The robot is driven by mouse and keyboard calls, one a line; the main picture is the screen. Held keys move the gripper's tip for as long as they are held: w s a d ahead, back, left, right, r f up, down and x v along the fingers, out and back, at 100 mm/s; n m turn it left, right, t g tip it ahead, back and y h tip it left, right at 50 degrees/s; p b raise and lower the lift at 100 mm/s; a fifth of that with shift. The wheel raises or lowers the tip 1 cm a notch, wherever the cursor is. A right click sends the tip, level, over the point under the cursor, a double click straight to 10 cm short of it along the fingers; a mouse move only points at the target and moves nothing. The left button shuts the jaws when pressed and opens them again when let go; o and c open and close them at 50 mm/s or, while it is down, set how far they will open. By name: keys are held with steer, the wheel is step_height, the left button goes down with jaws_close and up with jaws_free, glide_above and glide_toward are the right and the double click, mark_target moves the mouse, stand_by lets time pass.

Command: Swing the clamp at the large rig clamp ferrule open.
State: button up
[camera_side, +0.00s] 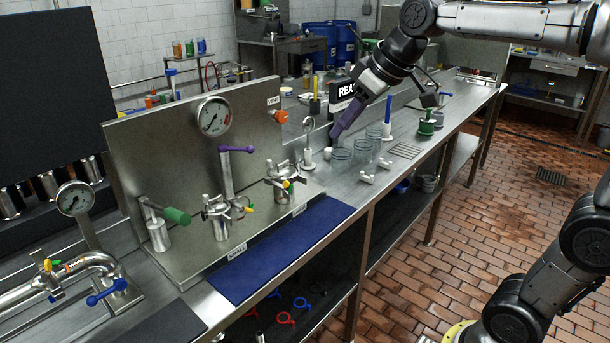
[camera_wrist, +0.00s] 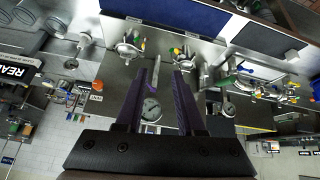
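A steel rig panel (camera_side: 130,170) carries two clamped ferrule fittings with small yellow and green parts. One fitting (camera_side: 217,218) is at the middle, below a purple lever (camera_side: 236,150); the other (camera_side: 281,182) is to its right. I cannot tell which is the large one, or whether either clamp is shut. In the wrist view, which looks upside down, the fittings appear at the middle (camera_wrist: 182,60) and left (camera_wrist: 128,50). My gripper (camera_side: 337,134) hangs to the right of the panel, above the bench. Its purple fingers are apart and empty in the wrist view (camera_wrist: 164,74).
A green-handled valve (camera_side: 176,215), a gauge (camera_side: 213,117) and an orange knob (camera_side: 280,116) are on the panel. A pipe rig with a blue handle (camera_side: 107,291) stands at left. Clear beakers (camera_side: 363,150) stand below my gripper. A blue mat (camera_side: 280,250) lies clear in front.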

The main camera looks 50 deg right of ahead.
steer(key=w+d+f, duration=0.3)
steer(key=w+d, duration=0.3)
steer(key=w, duration=0.5)
steer(key=m+g, duration=0.2)
glide_toward(303, 177)
steer(key=x, duration=0.8)
steer(key=shift+w+f, duration=0.15)
steer(key=shift+f, duration=0.1)
jaws_close()
